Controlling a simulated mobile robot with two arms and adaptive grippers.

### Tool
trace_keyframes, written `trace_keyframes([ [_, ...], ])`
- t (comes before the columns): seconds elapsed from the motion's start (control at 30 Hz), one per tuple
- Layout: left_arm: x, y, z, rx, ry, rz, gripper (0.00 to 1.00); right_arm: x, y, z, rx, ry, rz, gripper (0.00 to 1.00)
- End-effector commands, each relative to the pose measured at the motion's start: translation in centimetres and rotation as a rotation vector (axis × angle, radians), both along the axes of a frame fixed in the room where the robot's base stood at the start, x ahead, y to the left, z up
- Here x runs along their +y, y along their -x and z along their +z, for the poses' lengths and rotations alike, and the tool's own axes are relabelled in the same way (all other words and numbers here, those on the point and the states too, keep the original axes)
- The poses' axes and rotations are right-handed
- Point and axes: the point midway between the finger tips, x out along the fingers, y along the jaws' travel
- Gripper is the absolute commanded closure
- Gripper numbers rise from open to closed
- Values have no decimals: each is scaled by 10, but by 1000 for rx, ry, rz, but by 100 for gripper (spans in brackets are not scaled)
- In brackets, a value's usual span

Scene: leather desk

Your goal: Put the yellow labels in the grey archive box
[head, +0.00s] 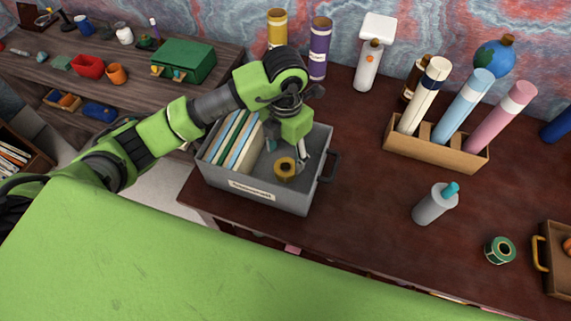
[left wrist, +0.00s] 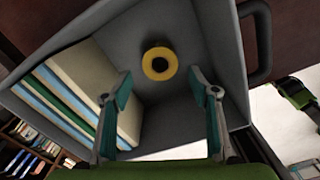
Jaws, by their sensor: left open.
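The yellow labels are a small roll with a dark core (head: 285,169), lying inside the grey archive box (head: 262,196) on its floor, right of several files. In the left wrist view the yellow labels (left wrist: 158,64) show as a yellow ring on the grey floor of the grey archive box (left wrist: 232,75), apart from the walls. My left gripper (head: 288,153) reaches over the box from above. In the left wrist view the left gripper (left wrist: 160,80) has its fingers spread wide with nothing between them.
Upright files (head: 236,140) fill the box's left part, and a dark handle (head: 330,165) sticks out on its right. A wooden holder (head: 435,150) with rolls, a grey bottle (head: 433,205) and a green tape roll (head: 499,250) stand further right. The desk between is clear.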

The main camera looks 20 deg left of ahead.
Motion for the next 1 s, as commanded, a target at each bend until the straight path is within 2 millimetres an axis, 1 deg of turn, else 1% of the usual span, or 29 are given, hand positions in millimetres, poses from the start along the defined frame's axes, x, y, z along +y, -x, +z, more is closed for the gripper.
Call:
trace_keyframes([
  [0.03,0,-1,10,-6,-1,-1,45,1,0,-6,0,-1,0,46],
  [0.1,0,-2,24,-5,0,0,45,0,0,-8,0,-1,0,46],
  [0.2,0,-1,40,-4,0,0,45,1,0,-11,0,-1,1,46],
  [0.33,0,0,52,-1,0,1,45,1,0,-12,0,-1,1,46],
  [0.5,0,0,57,1,0,1,45,0,0,-12,0,-1,1,46],
  [0.9,0,0,57,1,0,1,45,-1,0,-12,0,1,1,46],
  [1.0,0,0,61,0,0,1,45,-2,0,-8,1,2,2,46],
])
